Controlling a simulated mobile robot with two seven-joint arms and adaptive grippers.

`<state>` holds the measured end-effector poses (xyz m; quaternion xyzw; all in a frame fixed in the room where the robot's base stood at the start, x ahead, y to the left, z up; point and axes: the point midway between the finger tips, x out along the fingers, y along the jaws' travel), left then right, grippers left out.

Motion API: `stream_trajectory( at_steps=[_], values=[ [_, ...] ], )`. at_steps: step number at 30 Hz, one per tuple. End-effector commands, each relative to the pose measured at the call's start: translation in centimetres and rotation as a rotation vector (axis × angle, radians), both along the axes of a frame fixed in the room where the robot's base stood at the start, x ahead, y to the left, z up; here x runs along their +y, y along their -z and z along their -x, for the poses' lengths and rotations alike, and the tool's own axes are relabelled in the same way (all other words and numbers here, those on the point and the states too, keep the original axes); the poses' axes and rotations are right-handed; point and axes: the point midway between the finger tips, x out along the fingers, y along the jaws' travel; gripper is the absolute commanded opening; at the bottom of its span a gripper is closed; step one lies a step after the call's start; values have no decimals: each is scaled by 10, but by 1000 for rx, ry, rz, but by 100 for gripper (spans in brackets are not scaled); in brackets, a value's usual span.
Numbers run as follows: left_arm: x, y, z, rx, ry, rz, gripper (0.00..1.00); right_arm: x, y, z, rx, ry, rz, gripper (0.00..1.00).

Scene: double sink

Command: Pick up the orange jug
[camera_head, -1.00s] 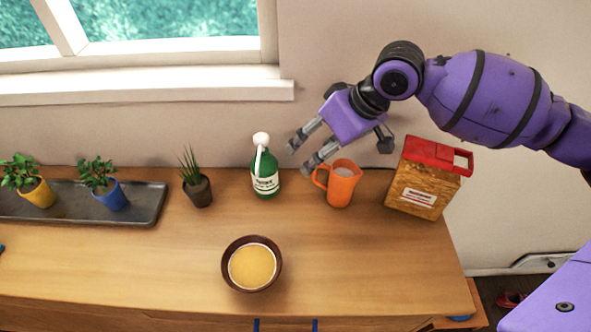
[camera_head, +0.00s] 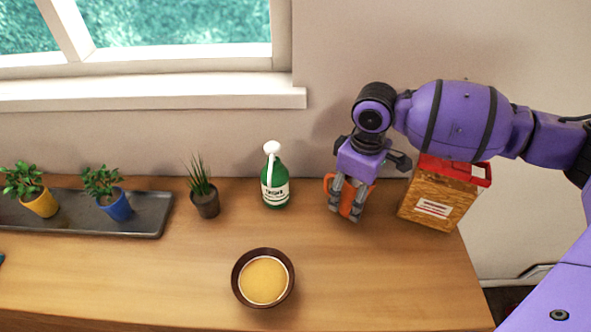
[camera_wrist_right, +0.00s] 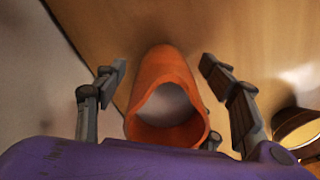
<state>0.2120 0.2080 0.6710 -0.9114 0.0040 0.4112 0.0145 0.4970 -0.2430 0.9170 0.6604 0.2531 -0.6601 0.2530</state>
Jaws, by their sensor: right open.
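The orange jug (camera_head: 346,205) stands on the wooden counter between a green pump bottle and a box, partly hidden behind my right gripper (camera_head: 346,214) in the head view. In the right wrist view the jug (camera_wrist_right: 165,85) is seen from above, its round mouth toward the camera. My right gripper (camera_wrist_right: 160,72) is open, with one finger on each side of the jug. Gaps show between the fingers and the jug in that view. My left gripper is not in view.
The green pump bottle (camera_head: 274,188) stands left of the jug. A brown box with a red top (camera_head: 436,205) stands close on its right. A bowl (camera_head: 263,278) sits nearer the front. Potted plants and a dark tray (camera_head: 148,218) are at left.

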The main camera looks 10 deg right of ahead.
Motion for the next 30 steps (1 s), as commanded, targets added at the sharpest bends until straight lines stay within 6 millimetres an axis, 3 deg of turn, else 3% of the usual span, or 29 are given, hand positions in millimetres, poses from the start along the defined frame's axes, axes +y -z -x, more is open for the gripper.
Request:
stream_trajectory(
  at_steps=[2, 8, 23, 30],
  values=[
    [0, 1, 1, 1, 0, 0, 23, 0, 9, 1, 2, 1, 1, 64],
    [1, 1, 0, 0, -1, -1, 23, 0, 10, 1, 1, 1, 1, 64],
    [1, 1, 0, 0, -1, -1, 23, 0, 9, 0, -1, 1, -1, 0],
    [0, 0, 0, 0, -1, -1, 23, 0, 8, 0, -1, 1, -1, 0]
  ],
)
